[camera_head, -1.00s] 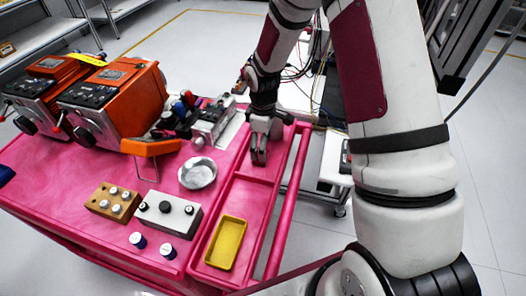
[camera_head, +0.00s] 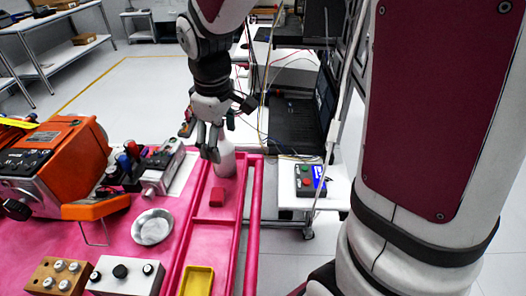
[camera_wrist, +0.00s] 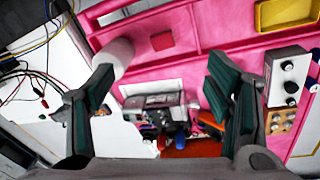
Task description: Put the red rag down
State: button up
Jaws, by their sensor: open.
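The red rag (camera_head: 217,197) is a small folded red block. It lies flat in the far compartment of the pink cart's side tray (camera_head: 212,227). It also shows in the wrist view (camera_wrist: 162,41), clear of both fingers. My gripper (camera_head: 211,142) is open and empty. It hangs above and beyond the rag, with a visible gap between them. In the wrist view the two dark finger pads (camera_wrist: 163,85) stand wide apart with nothing held between them.
A white bottle (camera_head: 226,160) stands at the tray's far end, close to my fingers. A yellow tray (camera_head: 198,281) sits in the near compartment. A metal bowl (camera_head: 152,227), orange machine (camera_head: 62,160) and knobbed boxes occupy the cart's left. A button box (camera_head: 309,181) stands right.

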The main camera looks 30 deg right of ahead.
jog(key=s+r+m+t, duration=0.1)
jog(key=s+r+m, duration=0.2)
jog(key=s, duration=0.6)
jog(key=s+r+m+t, duration=0.2)
jog(key=s+r+m, duration=0.2)
jog(key=s+r, duration=0.3)
jog(key=s, duration=0.3)
jog(key=shift+a+y, duration=0.35)
jog(key=shift+y, duration=0.05)
jog(key=shift+s, duration=0.1)
